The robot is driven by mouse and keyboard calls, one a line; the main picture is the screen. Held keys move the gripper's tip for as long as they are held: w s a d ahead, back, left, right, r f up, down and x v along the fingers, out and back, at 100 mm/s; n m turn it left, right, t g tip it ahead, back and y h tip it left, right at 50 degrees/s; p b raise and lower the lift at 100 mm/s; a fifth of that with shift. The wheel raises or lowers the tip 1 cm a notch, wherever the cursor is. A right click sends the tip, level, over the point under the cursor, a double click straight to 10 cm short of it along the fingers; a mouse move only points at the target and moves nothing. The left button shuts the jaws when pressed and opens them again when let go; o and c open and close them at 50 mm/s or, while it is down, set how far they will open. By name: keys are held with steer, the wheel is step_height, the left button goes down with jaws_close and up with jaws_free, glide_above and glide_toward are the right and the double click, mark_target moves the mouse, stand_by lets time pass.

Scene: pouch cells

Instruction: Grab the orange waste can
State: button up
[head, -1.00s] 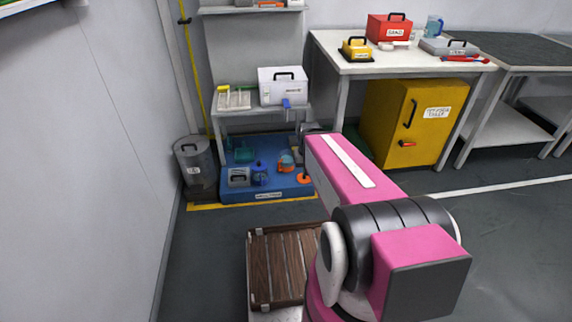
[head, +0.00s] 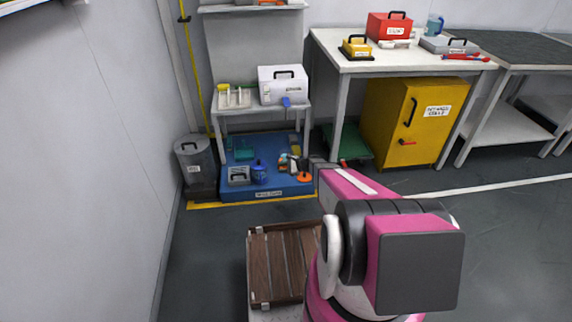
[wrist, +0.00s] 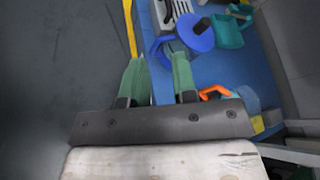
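A flat, round orange thing (head: 304,177) stands at the right front of the blue platform (head: 240,194) in the head view; it looks like the orange waste can, partly hidden by my arm.

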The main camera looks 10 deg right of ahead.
steer(key=w+d+f+m+t, duration=0.2)
steer(key=w+f+m, duration=0.1)
steer(key=f, duration=0.2)
steer(key=w+d+f+m+t, duration=0.3)
steer(key=w+f+m, duration=0.1)
steer(key=f, duration=0.1)
steer(key=w+d+f+m+t, duration=0.2)
steer(key=w+f+m+t, duration=0.1)
steer(key=w+f+m, duration=0.1)
steer(key=shift+d+f, duration=0.3)
steer(key=shift+f, duration=0.2)
steer(key=shift+w, duration=0.15)
steer(key=x, duration=0.4)
steer(key=shift+w+a, duration=0.1)
steer(key=shift+w, duration=0.05)
steer(key=shift+r+x, duration=0.2)
steer(key=shift+x, duration=2.85)
steer(key=shift+a, duration=0.15)
jaws_close()
